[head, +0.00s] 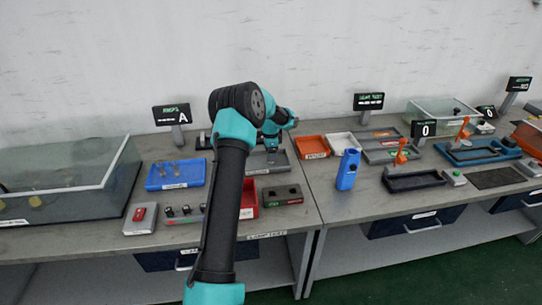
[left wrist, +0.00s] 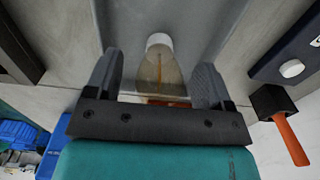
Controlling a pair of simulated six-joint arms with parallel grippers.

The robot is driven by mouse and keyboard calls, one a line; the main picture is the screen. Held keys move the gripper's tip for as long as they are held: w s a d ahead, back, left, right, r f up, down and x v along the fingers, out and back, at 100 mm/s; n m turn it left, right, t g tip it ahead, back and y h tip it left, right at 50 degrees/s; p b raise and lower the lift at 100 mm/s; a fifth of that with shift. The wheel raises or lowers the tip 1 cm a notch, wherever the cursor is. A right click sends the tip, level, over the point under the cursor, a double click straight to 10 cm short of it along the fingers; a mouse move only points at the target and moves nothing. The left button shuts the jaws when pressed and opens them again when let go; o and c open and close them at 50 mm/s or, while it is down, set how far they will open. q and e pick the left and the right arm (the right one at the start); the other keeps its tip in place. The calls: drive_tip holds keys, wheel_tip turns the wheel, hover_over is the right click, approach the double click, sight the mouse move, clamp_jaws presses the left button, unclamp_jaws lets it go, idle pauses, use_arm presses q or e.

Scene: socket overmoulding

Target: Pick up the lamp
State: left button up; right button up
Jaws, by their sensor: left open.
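The lamp (left wrist: 160,72) is a clear bulb with a white round end and an orange streak inside. In the left wrist view it lies over the grey tray (left wrist: 205,22), between the two fingers of my left gripper (left wrist: 157,82). The fingers are open, with a gap on either side of the lamp. In the head view my left gripper (head: 272,146) points down over the grey tray (head: 283,168), and I cannot make out the lamp there. My right gripper is not in view.
A blue tray (head: 158,185) with small parts lies left of my arm. An orange tray (head: 312,147) and a white tray (head: 343,138) sit to the right. A blue upright device (head: 348,170) stands near the front. A glass-sided box (head: 70,175) fills the left end.

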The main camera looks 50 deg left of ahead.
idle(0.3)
use_arm(q)
drive_tip(key=c, duration=1)
